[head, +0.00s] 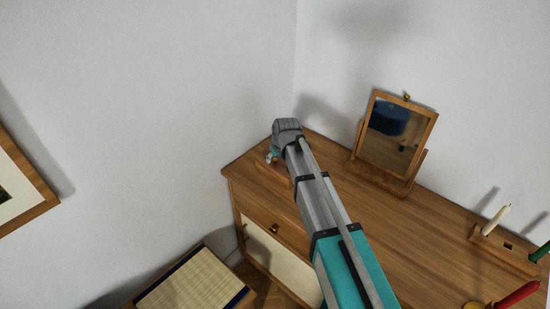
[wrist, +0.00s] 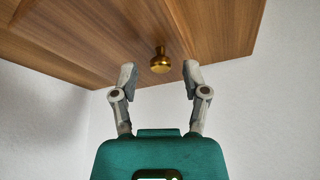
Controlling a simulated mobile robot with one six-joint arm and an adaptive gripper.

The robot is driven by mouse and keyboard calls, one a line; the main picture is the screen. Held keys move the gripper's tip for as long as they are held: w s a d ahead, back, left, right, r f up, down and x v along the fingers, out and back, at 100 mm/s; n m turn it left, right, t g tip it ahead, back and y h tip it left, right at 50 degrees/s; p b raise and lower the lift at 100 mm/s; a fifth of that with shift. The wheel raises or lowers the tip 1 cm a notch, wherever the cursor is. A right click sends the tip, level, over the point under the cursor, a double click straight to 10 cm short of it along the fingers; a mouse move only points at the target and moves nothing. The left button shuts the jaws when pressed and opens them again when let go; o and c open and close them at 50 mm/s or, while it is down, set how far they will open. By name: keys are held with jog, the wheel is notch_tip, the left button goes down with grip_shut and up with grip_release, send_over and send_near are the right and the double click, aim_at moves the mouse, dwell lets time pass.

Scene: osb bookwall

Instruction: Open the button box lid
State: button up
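My gripper (wrist: 159,75) is open in the wrist view, with its two grey fingers apart. A round brass knob (wrist: 160,62) shows between the fingertips in the picture, with clear space to either side of it. The knob stands on a brown wooden surface (wrist: 95,45); I cannot tell whether this is the button box lid or the dresser top. In the head view my wrist hangs over the dresser's far left corner, and only a small teal part of the gripper (head: 273,155) shows.
A wooden dresser (head: 450,240) carries a tilting mirror (head: 398,133) at the back. A wooden candle holder (head: 500,250) with candles and a red candle (head: 517,295) stand at the right. White walls are close behind. A stool with a woven top (head: 190,283) stands at lower left.

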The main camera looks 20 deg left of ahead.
grip_shut()
jog(key=shift+a, duration=0.15)
